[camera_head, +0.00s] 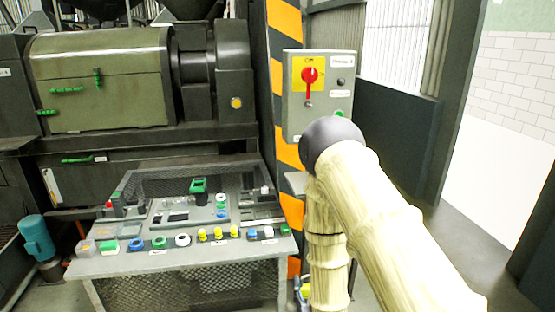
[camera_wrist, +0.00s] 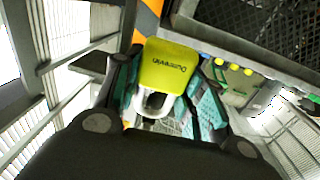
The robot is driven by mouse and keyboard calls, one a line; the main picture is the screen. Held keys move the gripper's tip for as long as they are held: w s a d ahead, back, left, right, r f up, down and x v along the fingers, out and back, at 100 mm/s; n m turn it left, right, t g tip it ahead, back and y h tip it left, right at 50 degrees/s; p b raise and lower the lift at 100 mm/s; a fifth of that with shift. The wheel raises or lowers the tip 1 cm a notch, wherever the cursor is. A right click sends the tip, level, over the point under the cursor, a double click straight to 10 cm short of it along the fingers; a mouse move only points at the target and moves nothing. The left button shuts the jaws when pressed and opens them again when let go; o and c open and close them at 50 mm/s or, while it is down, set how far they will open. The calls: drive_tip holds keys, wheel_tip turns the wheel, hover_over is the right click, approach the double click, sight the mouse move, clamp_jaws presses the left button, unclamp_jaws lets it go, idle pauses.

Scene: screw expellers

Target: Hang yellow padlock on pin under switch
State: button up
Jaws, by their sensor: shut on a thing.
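The grey switch box (camera_head: 319,95) is on the striped post in the head view. Its red rotary switch (camera_head: 309,77) sits on a yellow plate, with a small pin (camera_head: 308,104) below it. In the wrist view the yellow padlock (camera_wrist: 166,66) is between the fingers of my gripper (camera_wrist: 165,88), which is shut on it. Its pale shackle (camera_wrist: 155,101) shows below the yellow body in the picture. In the head view my gripper is low, below the box and mostly hidden behind my arm; a bit of yellow (camera_head: 304,291) shows there.
A work table (camera_head: 105,265) stands at left with several small coloured parts on it, including yellow pieces (camera_head: 218,234). A green machine (camera_head: 100,80) is behind it. The striped post (camera_head: 285,25) stands right of them. My arm covers the area below the box.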

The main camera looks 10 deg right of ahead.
drive_tip(key=w+r+p, duration=0.2)
drive_tip(key=w+r, duration=0.4)
drive_tip(key=y+p, duration=0.1)
drive_tip(key=p, duration=0.4)
approach(307, 108)
drive_tip(key=shift+w+f+n+p, duration=0.15)
drive_tip(key=shift+w+p, duration=0.1)
drive_tip(key=shift+w, duration=0.25)
drive_tip(key=shift+w+f+n+p, duration=0.1)
drive_tip(key=shift+w+n+p, duration=0.1)
drive_tip(key=shift+w, duration=0.35)
drive_tip(key=shift+w+a, duration=0.2)
drive_tip(key=shift+w, duration=2.45)
drive_tip(key=shift+w+r+b, duration=0.1)
drive_tip(key=shift+r+b, duration=0.2)
drive_tip(key=shift+r, duration=0.25)
idle(0.4)
drive_tip(key=shift+f+b, duration=0.3)
